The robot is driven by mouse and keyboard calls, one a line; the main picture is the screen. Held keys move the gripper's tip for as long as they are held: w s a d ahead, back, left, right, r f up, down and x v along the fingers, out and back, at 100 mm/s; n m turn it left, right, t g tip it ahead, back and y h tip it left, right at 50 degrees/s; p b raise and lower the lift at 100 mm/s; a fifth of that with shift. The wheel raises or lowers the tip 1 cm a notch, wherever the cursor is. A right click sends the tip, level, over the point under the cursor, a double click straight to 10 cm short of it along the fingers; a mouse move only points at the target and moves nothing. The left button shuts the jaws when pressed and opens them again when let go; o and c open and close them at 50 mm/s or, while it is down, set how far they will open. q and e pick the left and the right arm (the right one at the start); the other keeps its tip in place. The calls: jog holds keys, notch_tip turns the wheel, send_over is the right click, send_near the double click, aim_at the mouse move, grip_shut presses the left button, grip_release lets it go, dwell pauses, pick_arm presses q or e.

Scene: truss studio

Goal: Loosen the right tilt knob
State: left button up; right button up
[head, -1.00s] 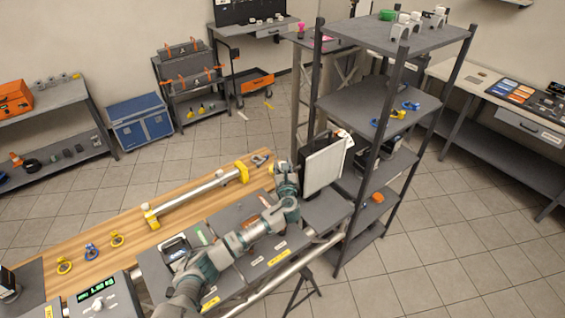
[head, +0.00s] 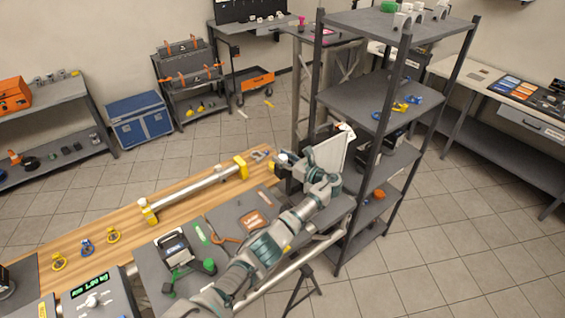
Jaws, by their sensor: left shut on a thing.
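A light panel (head: 331,148) with a pale face and dark edge stands upright at the far right end of the workbench, beside the shelf rack. My left arm reaches across the bench from the bottom. My left gripper (head: 325,183) is at the panel's lower front, closed against its side. The right tilt knob is hidden behind the gripper, so the grip itself cannot be seen clearly. A small white-and-dark part (head: 283,159) shows at the panel's left. My right gripper is not in view.
The dark shelf rack (head: 368,95) stands close to the right of the panel. A rail with yellow ends (head: 198,190) lies along the wooden bench (head: 120,222). A black device (head: 174,249) and an orange-brown part (head: 254,222) lie on grey panels under my arm.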

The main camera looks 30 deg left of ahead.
aim_at(283, 156)
pick_arm(q)
jog(key=shift+g, duration=0.3)
jog(key=o, duration=1.2)
jog(key=shift+w+d, duration=0.1)
jog(key=shift+w, duration=0.05)
jog(key=shift+c, duration=0.2)
notch_tip(283, 156, up, 10)
jog(key=shift+f, duration=0.1)
